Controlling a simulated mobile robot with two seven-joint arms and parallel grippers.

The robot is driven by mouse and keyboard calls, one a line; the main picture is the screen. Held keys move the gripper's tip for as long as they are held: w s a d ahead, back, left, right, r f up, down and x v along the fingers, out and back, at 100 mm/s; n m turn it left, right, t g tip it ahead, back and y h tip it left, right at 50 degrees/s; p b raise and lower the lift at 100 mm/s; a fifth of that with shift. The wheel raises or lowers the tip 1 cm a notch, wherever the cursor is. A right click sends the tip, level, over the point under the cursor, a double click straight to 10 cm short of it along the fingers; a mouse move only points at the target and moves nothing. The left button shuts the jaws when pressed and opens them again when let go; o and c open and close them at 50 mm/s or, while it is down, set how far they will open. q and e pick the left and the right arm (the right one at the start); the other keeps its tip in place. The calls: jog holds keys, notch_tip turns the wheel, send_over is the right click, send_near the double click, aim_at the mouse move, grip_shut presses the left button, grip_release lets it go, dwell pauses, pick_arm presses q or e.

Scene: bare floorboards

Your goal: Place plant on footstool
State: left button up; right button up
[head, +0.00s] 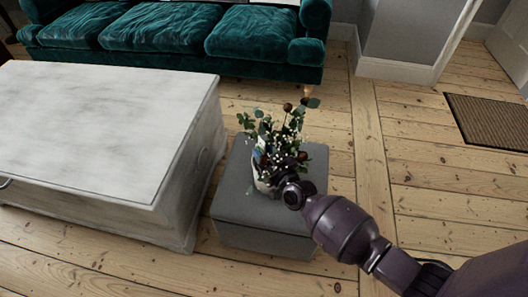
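The plant (277,135) is a leafy green bunch with dark round heads in a pale pot (262,184). It is upright over the middle of the grey footstool (237,203). I cannot tell whether the pot's base touches the footstool top. My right arm comes in from the lower right, and my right gripper (284,172) is at the pot's right side. Its fingers are partly hidden by its own wrist and the leaves, so their opening does not show. My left gripper is not in view.
A whitish wooden chest (90,120) stands close to the footstool's left side. A teal sofa (165,30) is behind. A brown doormat (490,120) lies at the right.

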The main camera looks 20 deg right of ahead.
jog(key=shift+r, duration=0.2)
pick_arm(q)
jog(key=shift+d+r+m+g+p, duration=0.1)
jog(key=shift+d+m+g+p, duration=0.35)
jog(key=shift+p, duration=0.95)
pick_arm(e)
jog(key=s+d, duration=0.2)
jog(key=s, duration=1)
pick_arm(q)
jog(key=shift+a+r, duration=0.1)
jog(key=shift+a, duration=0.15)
pick_arm(e)
jog(key=shift+w+f, duration=0.1)
